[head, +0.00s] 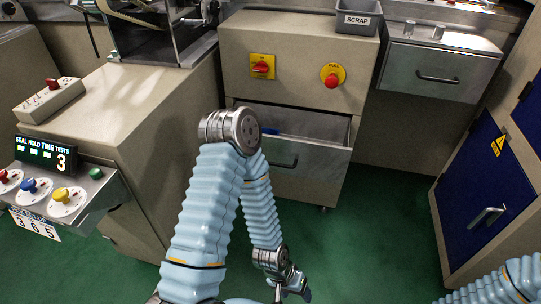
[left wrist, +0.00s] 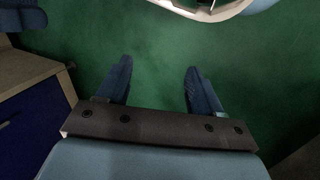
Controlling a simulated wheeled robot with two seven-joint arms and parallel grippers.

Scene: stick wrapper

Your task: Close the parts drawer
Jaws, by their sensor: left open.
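The parts drawer (head: 315,158) is in the beige cabinet in the middle of the head view. It stands pulled out, with its inside showing above the front and a handle on the front. My left arm covers the drawer's left part. My left gripper (head: 294,287) hangs low in front of the cabinet, below the drawer and apart from it. In the left wrist view the left gripper (left wrist: 158,80) is open, with its two dark blue fingers apart and only green floor between them.
A red switch (head: 262,66) and a red stop button (head: 332,76) sit above the drawer. A grey scrap bin (head: 358,18) is on top. A metal drawer front (head: 438,72) is at right. A blue cabinet door (head: 468,185) stands farther right. Green floor (head: 370,230) lies free between.

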